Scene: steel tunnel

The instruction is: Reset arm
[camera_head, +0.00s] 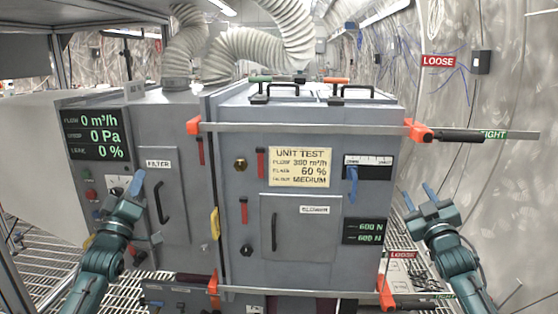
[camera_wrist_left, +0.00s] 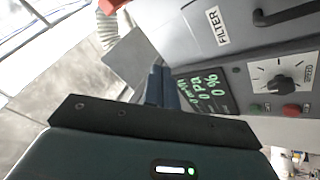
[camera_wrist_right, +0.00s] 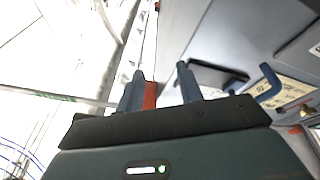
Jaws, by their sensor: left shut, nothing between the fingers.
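My left gripper (camera_head: 137,182) is in front of the grey filter cabinet, left of its dark handle (camera_head: 161,203). Its blue fingers are together and empty, as the left wrist view (camera_wrist_left: 158,86) also shows. My right gripper (camera_head: 418,196) is to the right of the unit, beside the grey wall. Its two blue fingers are apart with nothing held between them; they also show in the right wrist view (camera_wrist_right: 160,88). An orange part shows behind them there. Both arms come up from the lower corners with the grippers raised.
The grey test unit (camera_head: 294,234) fills the middle, with a blue lever (camera_head: 352,183) on its front. A clamp bar (camera_head: 300,128) with orange ends crosses it and sticks out right above my right gripper. A display panel (camera_head: 97,135) stands left. Metal grating (camera_head: 55,245) covers the floor.

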